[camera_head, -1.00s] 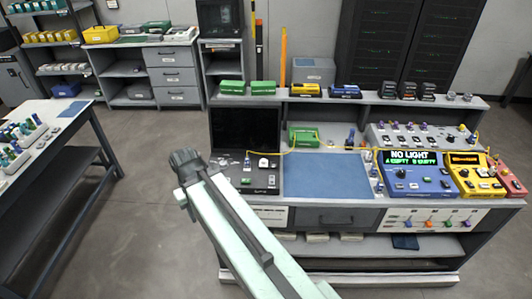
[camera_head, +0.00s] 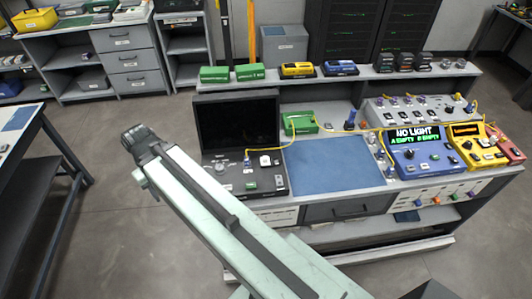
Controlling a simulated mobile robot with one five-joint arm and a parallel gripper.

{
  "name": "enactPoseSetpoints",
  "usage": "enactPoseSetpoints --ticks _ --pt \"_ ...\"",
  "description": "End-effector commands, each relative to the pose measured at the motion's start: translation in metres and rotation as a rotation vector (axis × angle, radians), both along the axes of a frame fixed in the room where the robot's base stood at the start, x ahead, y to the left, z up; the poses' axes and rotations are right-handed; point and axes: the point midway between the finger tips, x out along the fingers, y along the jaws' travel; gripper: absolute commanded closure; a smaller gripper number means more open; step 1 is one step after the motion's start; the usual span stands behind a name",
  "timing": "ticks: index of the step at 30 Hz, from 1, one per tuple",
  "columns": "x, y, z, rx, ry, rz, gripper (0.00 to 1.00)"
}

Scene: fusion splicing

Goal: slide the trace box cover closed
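No label naming the trace box is readable with certainty. Two green boxes, the left one (camera_head: 214,75) and the right one (camera_head: 250,72), sit side by side on the bench's upper shelf. An open-looking green box (camera_head: 301,123) lies on the bench top behind the blue mat, with a yellow fibre running by it. I cannot tell whether any cover is partly slid. My pale green arm reaches from the bottom edge up to the left and ends in a dark joint, left of the bench. No gripper fingers show, and nothing of mine touches the boxes.
The bench carries a black-screened machine (camera_head: 238,125), a blue mat (camera_head: 333,165), a blue "NO LIGHT" meter (camera_head: 419,150) and a yellow meter (camera_head: 477,146). Yellow and blue units (camera_head: 340,67) stand on the shelf. Another table (camera_head: 20,130) stands at left, with open floor between.

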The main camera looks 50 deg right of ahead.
Motion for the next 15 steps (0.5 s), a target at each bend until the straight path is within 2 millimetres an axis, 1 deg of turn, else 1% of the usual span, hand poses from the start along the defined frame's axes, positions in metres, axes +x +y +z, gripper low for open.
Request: enactPoseSetpoints --ticks 2,4,5,6,8,9,11,12,14,15 --pt "0.004 -0.020 -0.002 0.020 0.006 -0.125 0.58" --pt "0.006 -0.059 -0.003 0.053 0.015 -0.329 0.58" --pt "0.006 -0.081 -0.004 0.071 0.021 -0.438 0.58" --pt "0.004 -0.113 -0.004 0.098 0.030 -0.598 0.58" --pt "-0.003 -0.163 -0.005 0.143 0.048 -0.854 0.58" --pt "-0.011 -0.196 -0.005 0.174 0.060 -1.022 0.58" --pt "-0.026 -0.244 -0.004 0.221 0.081 -1.268 0.58" --pt "-0.037 -0.273 -0.003 0.253 0.096 -1.422 0.58" --pt "-0.057 -0.313 -0.002 0.298 0.120 -1.634 0.58" --pt "-0.070 -0.336 -0.001 0.326 0.134 -1.758 0.58"
